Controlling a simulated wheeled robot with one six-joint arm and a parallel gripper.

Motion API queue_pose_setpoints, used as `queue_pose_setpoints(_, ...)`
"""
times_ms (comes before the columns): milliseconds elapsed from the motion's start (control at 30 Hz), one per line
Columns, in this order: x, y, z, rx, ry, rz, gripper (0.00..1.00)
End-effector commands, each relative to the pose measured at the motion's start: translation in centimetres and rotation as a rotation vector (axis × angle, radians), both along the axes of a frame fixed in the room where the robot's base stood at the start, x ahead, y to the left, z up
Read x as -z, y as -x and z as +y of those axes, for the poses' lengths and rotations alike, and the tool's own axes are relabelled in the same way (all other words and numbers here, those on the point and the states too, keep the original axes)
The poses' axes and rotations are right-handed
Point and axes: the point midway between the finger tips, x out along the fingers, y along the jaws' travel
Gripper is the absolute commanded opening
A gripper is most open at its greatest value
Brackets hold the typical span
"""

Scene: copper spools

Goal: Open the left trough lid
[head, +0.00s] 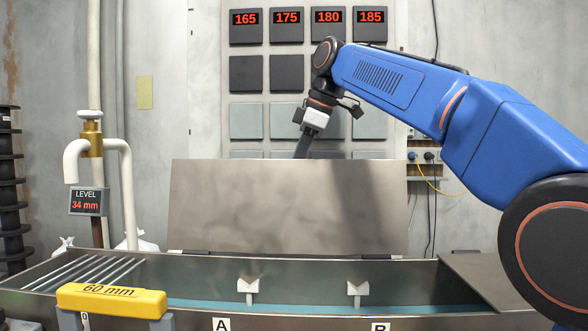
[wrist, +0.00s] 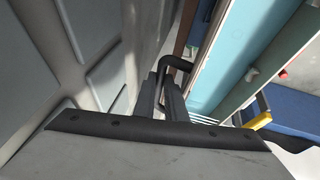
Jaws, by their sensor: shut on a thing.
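The left trough lid (head: 285,205), a flat grey metal panel, stands raised and close to upright along the back edge of the trough (head: 200,308). My gripper (head: 301,152) is at the lid's top edge, right of its middle, with the fingertips hidden behind the panel. In the wrist view, my gripper (wrist: 163,82) has its two dark fingers closed at a black bar handle (wrist: 178,63) of the lid. The exact contact is partly hidden by the fingers.
Blue-green liquid shows in the open trough, with white brackets (head: 248,288) at its front. A flat right lid (head: 480,272) lies at the right. A yellow 60 mm block (head: 111,300), pipes and a level display (head: 87,201) are at the left. The panelled wall stands close behind.

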Motion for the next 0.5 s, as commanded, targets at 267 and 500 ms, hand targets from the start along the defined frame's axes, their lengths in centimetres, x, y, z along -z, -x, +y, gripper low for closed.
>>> queue_pose_setpoints(267,-0.42,0.00,0.03,0.001,-0.006,-0.010,0.29)
queue_pose_setpoints(500,-0.35,0.02,-0.01,0.001,-0.004,-0.007,0.29)
